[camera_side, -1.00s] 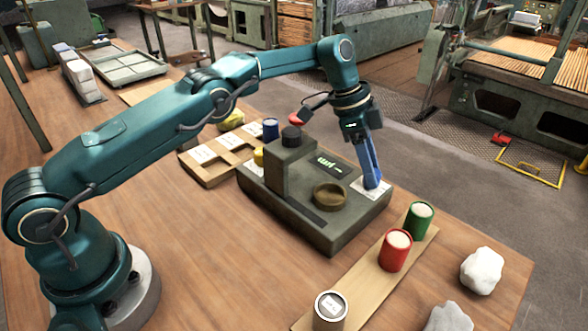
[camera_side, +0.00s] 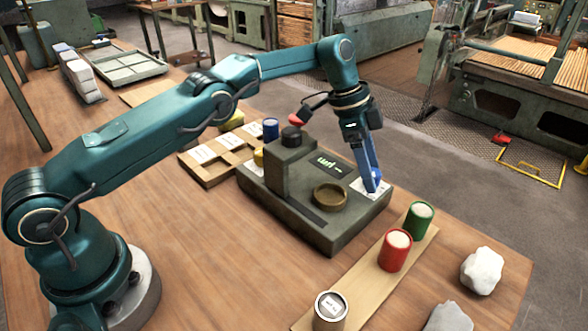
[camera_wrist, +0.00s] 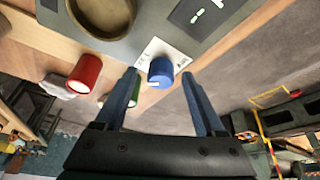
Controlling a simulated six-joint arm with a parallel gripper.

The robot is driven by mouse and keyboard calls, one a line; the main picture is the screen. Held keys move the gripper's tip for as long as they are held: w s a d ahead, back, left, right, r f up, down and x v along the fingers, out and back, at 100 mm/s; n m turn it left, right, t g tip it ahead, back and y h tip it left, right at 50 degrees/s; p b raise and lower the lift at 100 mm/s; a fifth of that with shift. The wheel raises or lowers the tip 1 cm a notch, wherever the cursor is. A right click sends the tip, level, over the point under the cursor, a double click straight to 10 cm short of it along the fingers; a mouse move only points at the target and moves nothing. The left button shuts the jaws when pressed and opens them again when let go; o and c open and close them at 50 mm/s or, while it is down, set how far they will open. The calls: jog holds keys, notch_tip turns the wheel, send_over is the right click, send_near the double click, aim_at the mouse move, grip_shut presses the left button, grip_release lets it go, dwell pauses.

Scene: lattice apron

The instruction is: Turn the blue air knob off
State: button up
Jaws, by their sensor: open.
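The blue air knob (camera_wrist: 160,73) is a short blue cylinder on a white label plate (camera_wrist: 149,52) at the edge of the grey-green console. In the wrist view it shows between my two fingertips, with a gap on each side. My gripper (camera_wrist: 160,78) is open and empty. In the side view my gripper (camera_side: 370,172) points down at the console's right corner, its blue fingers over the white label (camera_side: 372,189). The knob is mostly hidden there by the fingers. The marks on the label are too small to read.
The console (camera_side: 330,232) carries a raised block, a dark display (camera_side: 331,164) and a round brass-coloured dish (camera_side: 330,195) close by. Red (camera_side: 396,250) and green (camera_side: 419,221) cans stand on a board in front. White lumps (camera_side: 481,270) lie at the right. The table's front left is clear.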

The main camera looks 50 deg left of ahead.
jog(key=n, duration=0.1)
jog(key=r+n+y, duration=0.1)
jog(key=n, duration=0.1)
jog(key=shift+s+d+r+t, duration=0.1)
jog(key=shift+d+r+t, duration=0.05)
jog(key=shift+t, duration=0.15)
jog(key=n, duration=0.1)
jog(key=r+n+y, duration=0.1)
jog(key=n, duration=0.1)
jog(key=shift+s+r+t, duration=0.1)
jog(key=shift+s+t, duration=0.15)
jog(key=shift+t, duration=0.05)
jog(key=r+n, duration=0.1)
jog(key=n, duration=0.1)
jog(key=s+r+n+t+y, duration=0.1)
jog(key=n, duration=0.2)
jog(key=shift+s+y, duration=0.2)
jog(key=shift+y, duration=0.1)
jog(key=shift+t, duration=0.3)
jog(key=shift+x, duration=2.45)
grip_shut()
